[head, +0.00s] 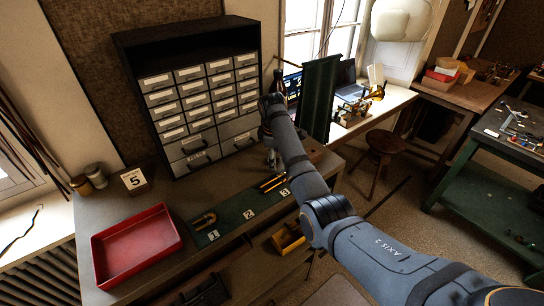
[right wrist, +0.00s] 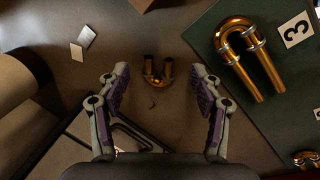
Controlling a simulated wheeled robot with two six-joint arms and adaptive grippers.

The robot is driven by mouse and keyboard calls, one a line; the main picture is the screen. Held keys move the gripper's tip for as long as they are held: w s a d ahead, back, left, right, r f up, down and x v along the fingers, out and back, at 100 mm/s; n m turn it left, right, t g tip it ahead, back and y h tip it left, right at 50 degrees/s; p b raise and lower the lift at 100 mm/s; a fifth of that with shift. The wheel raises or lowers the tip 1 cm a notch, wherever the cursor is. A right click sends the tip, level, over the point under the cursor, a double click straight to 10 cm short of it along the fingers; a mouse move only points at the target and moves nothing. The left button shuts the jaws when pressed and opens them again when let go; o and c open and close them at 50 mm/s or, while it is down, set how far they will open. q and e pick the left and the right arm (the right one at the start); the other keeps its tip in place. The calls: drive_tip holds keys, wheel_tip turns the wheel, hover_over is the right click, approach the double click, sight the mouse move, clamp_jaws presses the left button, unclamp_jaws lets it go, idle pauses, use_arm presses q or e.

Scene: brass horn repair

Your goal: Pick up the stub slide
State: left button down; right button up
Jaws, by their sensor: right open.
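A small U-shaped brass tube, which looks like the stub slide (right wrist: 158,72), lies on the brown bench top in the right wrist view. My right gripper (right wrist: 158,82) is open, with one finger on each side of the small tube as seen from the wrist. No contact shows, and the height above it is hard to judge. In the head view my right gripper (head: 273,157) points down at the bench, partly hidden by my own arm, and the small tube cannot be made out there. My left gripper is not in view.
A green mat (head: 231,222) with numbered cards and larger brass slides lies beside it; the slide by card 3 (right wrist: 250,52) is close on the right. A drawer cabinet (head: 198,100) stands behind. A red tray (head: 137,246) sits left. Two pale tags (right wrist: 82,43) lie nearby.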

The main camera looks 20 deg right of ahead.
drive_tip(key=shift+w+f, duration=0.2)
drive_tip(key=shift+f, duration=0.15)
drive_tip(key=shift+c, duration=0.2)
drive_tip(key=c, duration=1.1)
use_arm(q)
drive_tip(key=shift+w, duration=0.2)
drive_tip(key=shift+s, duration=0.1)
use_arm(e)
drive_tip(key=shift+r, duration=0.15)
